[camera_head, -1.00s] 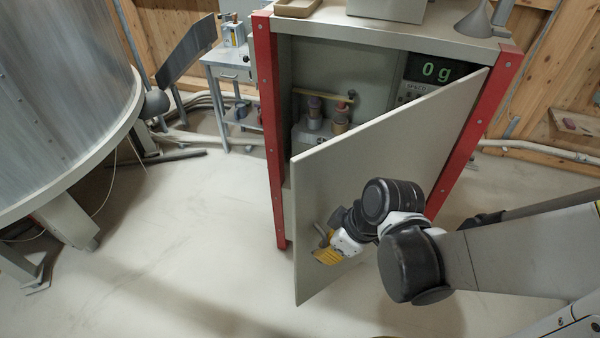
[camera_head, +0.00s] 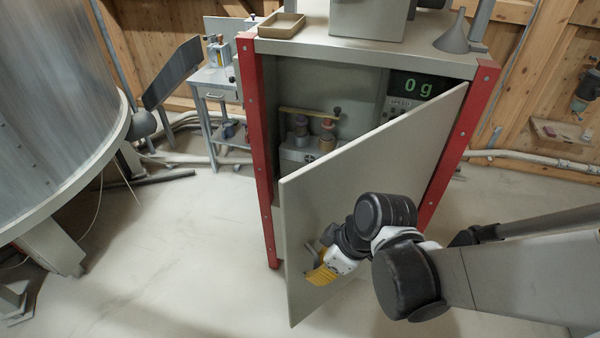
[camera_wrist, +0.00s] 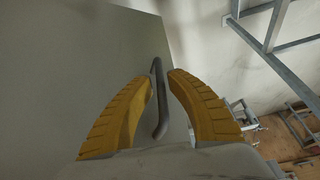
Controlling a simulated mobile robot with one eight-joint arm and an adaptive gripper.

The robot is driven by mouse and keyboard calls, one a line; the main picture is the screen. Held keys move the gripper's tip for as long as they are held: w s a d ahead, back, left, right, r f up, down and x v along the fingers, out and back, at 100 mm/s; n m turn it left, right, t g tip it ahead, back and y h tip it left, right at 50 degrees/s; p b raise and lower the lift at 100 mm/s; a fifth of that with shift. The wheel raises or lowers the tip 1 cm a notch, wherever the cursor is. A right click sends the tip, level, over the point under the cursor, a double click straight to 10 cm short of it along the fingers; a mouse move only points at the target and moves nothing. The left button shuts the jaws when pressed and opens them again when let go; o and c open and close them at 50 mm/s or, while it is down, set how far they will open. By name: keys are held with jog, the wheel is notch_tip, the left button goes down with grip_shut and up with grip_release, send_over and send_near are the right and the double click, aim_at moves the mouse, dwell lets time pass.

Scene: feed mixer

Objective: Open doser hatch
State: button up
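The doser hatch (camera_head: 370,180) is a flat grey door on a grey cabinet with red posts. It stands ajar, hinged at the right post, its free left edge swung out towards me. My gripper (camera_head: 318,262) is at the lower left of its outer face. In the wrist view the grey bar handle (camera_wrist: 161,120) runs between the yellow fingers of my gripper (camera_wrist: 160,78), which curve in on both sides of it. Narrow gaps seem to show beside the bar; firm contact is not clear. The hatch also fills the left of the wrist view (camera_wrist: 80,60).
Inside the cabinet (camera_head: 365,43) are a shelf with small weights (camera_head: 302,128) and a display (camera_head: 418,86) reading 0 g. A large metal drum (camera_head: 50,100) stands at left. The floor between drum and hatch is clear.

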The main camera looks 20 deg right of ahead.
jog(key=v, duration=1.1)
jog(key=shift+a, duration=0.1)
